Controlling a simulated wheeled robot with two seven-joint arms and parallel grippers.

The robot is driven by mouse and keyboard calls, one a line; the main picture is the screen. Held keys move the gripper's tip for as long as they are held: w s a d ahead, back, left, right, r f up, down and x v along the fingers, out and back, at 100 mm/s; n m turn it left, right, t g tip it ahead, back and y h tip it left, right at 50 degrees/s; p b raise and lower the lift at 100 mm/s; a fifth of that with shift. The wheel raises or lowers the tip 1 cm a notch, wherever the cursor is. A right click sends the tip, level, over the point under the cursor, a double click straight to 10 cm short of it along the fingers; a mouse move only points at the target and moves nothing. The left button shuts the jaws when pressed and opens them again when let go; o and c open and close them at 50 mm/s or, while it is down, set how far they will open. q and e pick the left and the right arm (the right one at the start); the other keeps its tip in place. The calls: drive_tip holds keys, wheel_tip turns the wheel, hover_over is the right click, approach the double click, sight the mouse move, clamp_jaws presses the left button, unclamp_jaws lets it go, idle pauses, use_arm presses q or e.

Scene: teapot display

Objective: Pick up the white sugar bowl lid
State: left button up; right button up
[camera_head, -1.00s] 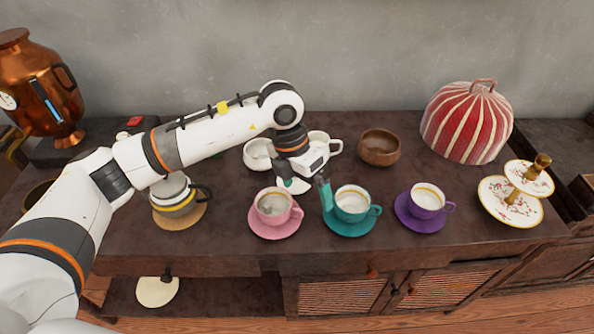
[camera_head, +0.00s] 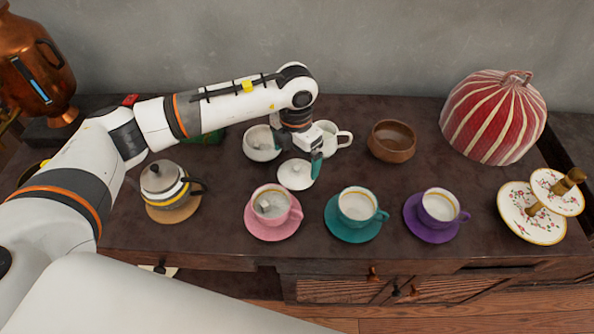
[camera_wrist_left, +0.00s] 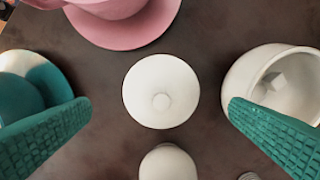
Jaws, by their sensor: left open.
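The white sugar bowl lid (camera_head: 294,176) lies on the dark tabletop behind the pink cup; its round knob faces up. My left gripper (camera_head: 298,156) is open and empty above it, its teal fingers apart. In the left wrist view the lid (camera_wrist_left: 161,84) is centred between the two spread fingers (camera_wrist_left: 160,108) and apart from both. The white sugar bowl (camera_head: 258,150) stands open behind and left of the lid; in the wrist view the bowl (camera_wrist_left: 240,78), with a pale cube inside, is partly behind one finger. My right gripper is not in view.
The pink cup (camera_head: 265,192) and teal cup (camera_head: 357,204) stand in front of the lid. A white creamer (camera_head: 340,137) and wooden bowl (camera_head: 391,141) stand behind, to the right. A teapot (camera_head: 160,182) is at left, a purple cup (camera_head: 437,206) at right.

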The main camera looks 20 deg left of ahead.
sight(297, 166)
use_arm(q)
drive_tip(key=shift+f, duration=0.45)
drive_tip(key=f, duration=0.4)
drive_tip(key=shift+w+f+p, duration=0.1)
drive_tip(key=shift+w+p, duration=0.1)
drive_tip(key=shift+p, duration=0.15)
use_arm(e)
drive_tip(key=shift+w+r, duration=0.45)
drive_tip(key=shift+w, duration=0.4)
use_arm(q)
drive_tip(key=shift+c, duration=0.2)
